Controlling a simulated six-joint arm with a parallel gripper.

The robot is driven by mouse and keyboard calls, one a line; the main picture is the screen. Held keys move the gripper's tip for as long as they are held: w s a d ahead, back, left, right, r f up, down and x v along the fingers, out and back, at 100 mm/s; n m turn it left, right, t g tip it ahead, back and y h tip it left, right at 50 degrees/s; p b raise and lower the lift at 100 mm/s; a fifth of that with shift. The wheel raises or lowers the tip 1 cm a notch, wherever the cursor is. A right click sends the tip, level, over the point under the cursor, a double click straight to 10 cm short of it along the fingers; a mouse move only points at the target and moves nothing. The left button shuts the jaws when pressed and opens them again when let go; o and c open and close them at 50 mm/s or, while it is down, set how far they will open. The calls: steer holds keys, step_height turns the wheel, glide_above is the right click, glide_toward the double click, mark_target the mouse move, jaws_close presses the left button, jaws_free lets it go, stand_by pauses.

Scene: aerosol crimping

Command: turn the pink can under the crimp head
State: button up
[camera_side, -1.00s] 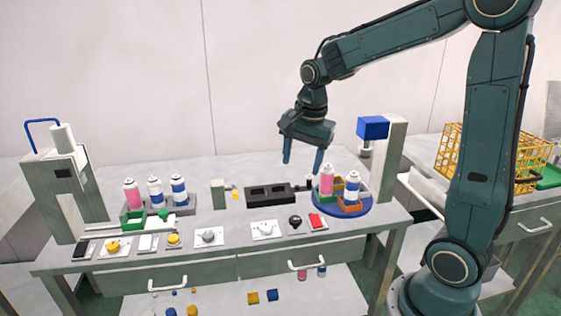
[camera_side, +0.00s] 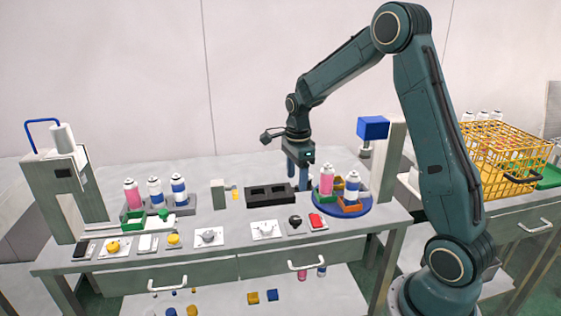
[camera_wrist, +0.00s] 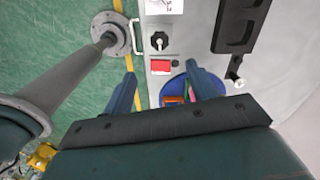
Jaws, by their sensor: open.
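The pink can (camera_side: 327,180) stands upright at the left of the blue turntable (camera_side: 369,207), beside a white-and-blue can (camera_side: 353,187). The crimp head is a blue block (camera_side: 373,128) on a grey post, above and behind the turntable's right part. The pink can is left of it in the side view. My gripper (camera_side: 297,184) points down, open and empty, left of and apparently behind the pink can. In the wrist view my spread fingers (camera_wrist: 162,69) frame part of the blue turntable (camera_wrist: 174,88); the pink can is not clearly visible there.
A black knob (camera_side: 295,222) and a red switch (camera_side: 317,221) sit at the table's front edge. A black two-slot block (camera_side: 270,195) lies left of my gripper. Several cans stand in a rack (camera_side: 133,215) at left. A yellow wire basket (camera_side: 500,150) is at right.

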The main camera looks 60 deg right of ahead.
mark_target(295, 219)
step_height(295, 219, down, 14)
steer(key=shift+r, duration=0.2)
stand_by(0.5)
steer(key=c, duration=1)
